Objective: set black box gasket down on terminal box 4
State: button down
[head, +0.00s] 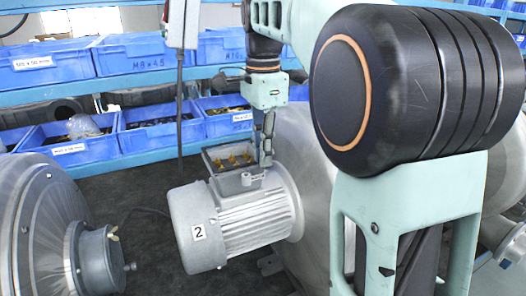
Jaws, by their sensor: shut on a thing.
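My gripper (266,155) points down at the right edge of an open terminal box (247,183) on top of a grey motor (243,217) labelled 2. Brass-coloured terminals show inside the box. My gripper is shut on a thin dark edge, the black box gasket (226,147), which appears as a dark frame around the box's opening. I cannot tell whether the gasket touches the rim or hangs just above it. No label 4 can be read in this view.
A large round metal housing (35,225) stands at the left, with a smaller flanged part (95,262) beside it. Blue shelves with blue bins (160,126) run behind the motor. A dark cable (180,110) hangs left of my gripper. My arm hides much of the right side.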

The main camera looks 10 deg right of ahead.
jog(key=shift+f+b, duration=0.3)
jog(key=shift+f, duration=0.3)
dwell(0.6)
jog(key=c, duration=1.9)
grip_release()
jog(key=shift+c, duration=0.2)
jog(key=shift+r, duration=0.1)
notch_tip(320, 180, up, 12)
